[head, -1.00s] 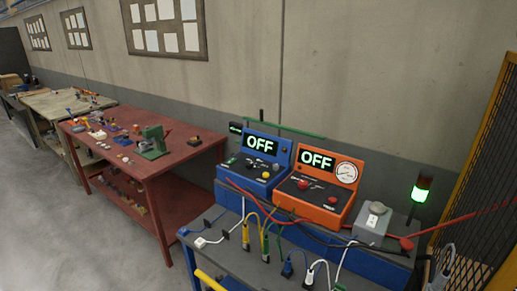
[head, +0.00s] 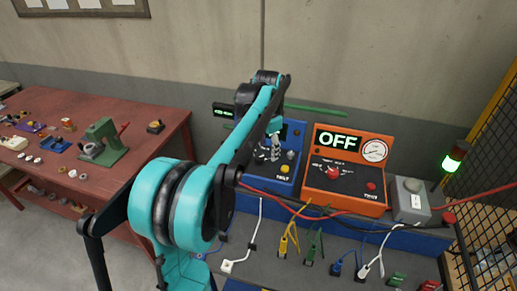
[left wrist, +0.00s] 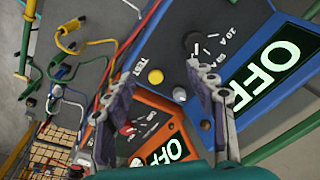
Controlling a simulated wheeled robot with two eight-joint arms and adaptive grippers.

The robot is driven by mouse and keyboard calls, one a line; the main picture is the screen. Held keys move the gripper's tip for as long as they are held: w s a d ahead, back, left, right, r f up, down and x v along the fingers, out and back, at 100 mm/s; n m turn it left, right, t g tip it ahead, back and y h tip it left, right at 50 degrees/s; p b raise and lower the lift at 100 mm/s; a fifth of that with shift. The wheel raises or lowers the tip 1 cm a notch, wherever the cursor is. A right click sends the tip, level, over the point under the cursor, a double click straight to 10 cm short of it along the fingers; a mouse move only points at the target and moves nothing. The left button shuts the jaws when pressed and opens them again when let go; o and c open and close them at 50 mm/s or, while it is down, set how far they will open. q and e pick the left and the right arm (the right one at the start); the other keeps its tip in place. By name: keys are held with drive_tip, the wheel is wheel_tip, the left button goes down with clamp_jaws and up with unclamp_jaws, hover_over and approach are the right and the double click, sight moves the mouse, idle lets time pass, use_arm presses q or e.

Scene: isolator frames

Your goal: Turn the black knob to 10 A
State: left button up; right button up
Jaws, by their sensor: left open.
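The blue test box (head: 297,150) stands on the bench, with its display partly behind my left arm in the head view. In the left wrist view, the black knob (left wrist: 194,42) sits on the blue box's panel beside white scale labels, near a lit OFF display (left wrist: 270,70). I cannot tell which mark it points to. My left gripper (head: 268,154) is over this panel. In the left wrist view, the left gripper (left wrist: 164,78) has its fingers apart and nothing between them; the knob lies beyond the right finger's tip. The right gripper is not in view.
A yellow button (left wrist: 155,76) is on the blue panel. The orange box (head: 345,190) with an OFF display and red knob stands close on the right. A grey box (head: 411,200), cables and plugs crowd the bench. A signal light (head: 453,160) glows green.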

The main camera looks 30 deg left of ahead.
use_arm(q)
drive_tip(key=m+g+p, duration=0.2)
hover_over(259, 157)
wheel_tip(259, 157, down, 2)
drive_tip(key=shift+d+f, duration=0.15)
drive_tip(key=shift+a+f+b, duration=0.2)
drive_tip(key=shift+f+b, duration=0.1)
wheel_tip(259, 157, down, 8)
drive_tip(key=shift+r+b, duration=0.25)
drive_tip(key=shift+b, duration=0.5)
drive_tip(key=c, duration=1.2)
